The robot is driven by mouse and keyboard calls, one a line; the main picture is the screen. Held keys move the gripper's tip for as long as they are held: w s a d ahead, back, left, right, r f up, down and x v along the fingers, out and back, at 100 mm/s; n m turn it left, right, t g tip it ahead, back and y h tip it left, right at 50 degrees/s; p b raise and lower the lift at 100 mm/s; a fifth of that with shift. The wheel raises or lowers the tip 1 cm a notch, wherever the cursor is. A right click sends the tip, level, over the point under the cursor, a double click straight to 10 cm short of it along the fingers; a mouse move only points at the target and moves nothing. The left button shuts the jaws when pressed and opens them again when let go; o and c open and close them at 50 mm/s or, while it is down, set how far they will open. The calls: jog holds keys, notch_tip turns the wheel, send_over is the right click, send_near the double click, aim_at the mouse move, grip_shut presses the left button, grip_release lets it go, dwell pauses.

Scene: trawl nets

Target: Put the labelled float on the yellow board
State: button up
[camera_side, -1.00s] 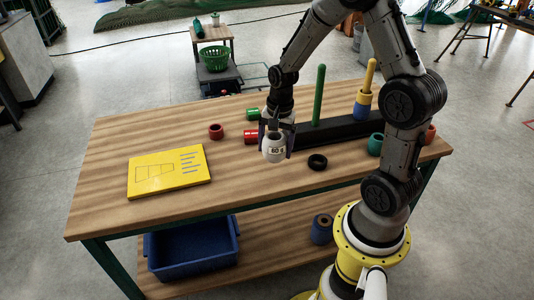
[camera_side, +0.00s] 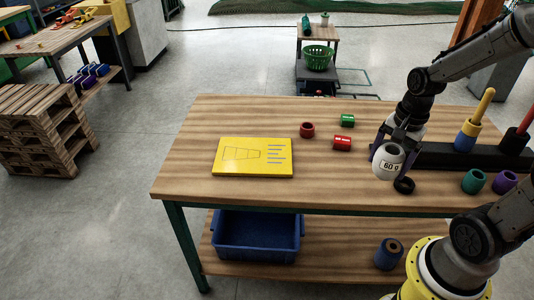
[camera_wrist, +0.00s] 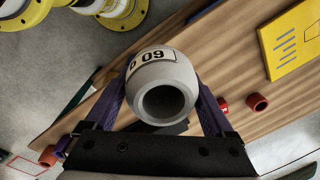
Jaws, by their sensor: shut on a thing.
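The yellow board (camera_side: 252,158) lies flat at the left of the table, clear of other things. A corner of the board also shows at upper right in the wrist view (camera_wrist: 292,42).
A red ring (camera_side: 307,129), a red cylinder (camera_side: 342,143) and a green cylinder (camera_side: 347,120) lie between board and gripper. A black ring (camera_side: 404,186) lies just below the float. A dark rail (camera_side: 440,155) with posts, teal (camera_side: 474,181) and purple (camera_side: 505,182) rings are at right.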

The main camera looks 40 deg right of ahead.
jog(key=w+r, duration=0.2)
jog(key=w, duration=0.4)
jog(key=n, duration=0.2)
send_over(272, 160)
jog(key=s, duration=0.1)
notch_tip(272, 160, down, 10)
jog(key=shift+s+r, duration=0.1)
jog(key=shift+s, duration=0.05)
jog(key=shift+w+f, duration=0.5)
jog(key=shift+f, duration=0.1)
jog(key=shift+w+f, duration=0.1)
jog(key=shift+f, duration=1.55)
jog(key=shift+f, duration=0.2)
